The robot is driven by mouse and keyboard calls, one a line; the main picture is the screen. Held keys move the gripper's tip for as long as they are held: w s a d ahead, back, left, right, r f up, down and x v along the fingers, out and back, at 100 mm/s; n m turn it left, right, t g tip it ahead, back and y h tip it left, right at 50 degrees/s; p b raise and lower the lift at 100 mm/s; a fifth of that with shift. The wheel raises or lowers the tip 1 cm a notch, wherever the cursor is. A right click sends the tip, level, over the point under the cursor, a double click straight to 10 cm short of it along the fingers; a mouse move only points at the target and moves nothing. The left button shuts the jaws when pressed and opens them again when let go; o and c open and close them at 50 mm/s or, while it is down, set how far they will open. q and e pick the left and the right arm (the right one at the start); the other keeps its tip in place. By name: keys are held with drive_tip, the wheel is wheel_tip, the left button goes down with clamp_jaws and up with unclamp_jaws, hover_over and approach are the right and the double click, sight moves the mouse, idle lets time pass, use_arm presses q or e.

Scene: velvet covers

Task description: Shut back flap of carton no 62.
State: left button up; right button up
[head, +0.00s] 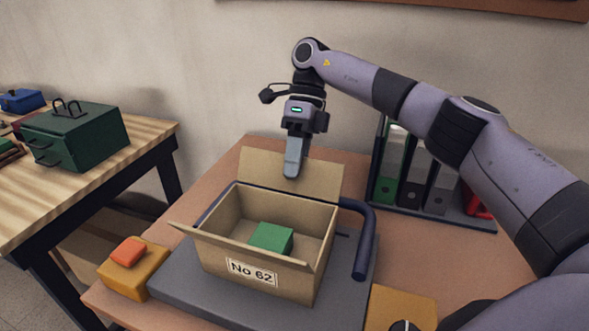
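The carton no 62 (254,271) stands on a grey board on the brown table, its top open, with a green block (271,238) inside. Its back flap (262,165) stands up behind the opening, tilted a little away. A front flap is folded outward at the near side. My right gripper (292,172) points down in front of the back flap, above the carton's back edge, and overlaps the flap in the picture. I cannot tell whether it touches the flap. Its fingers look close together, seen from the side, so their opening is unclear. My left gripper is not in view.
A dark blue curved bar (367,240) runs around the carton's right side. Binders (412,180) stand in a rack at the back right. A yellow block with an orange piece (128,252) sits at left. A wooden bench (150,133) holds a green box (75,137).

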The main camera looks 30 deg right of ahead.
drive_tip(key=shift+x, duration=0.8)
clamp_jaws()
idle(1.0)
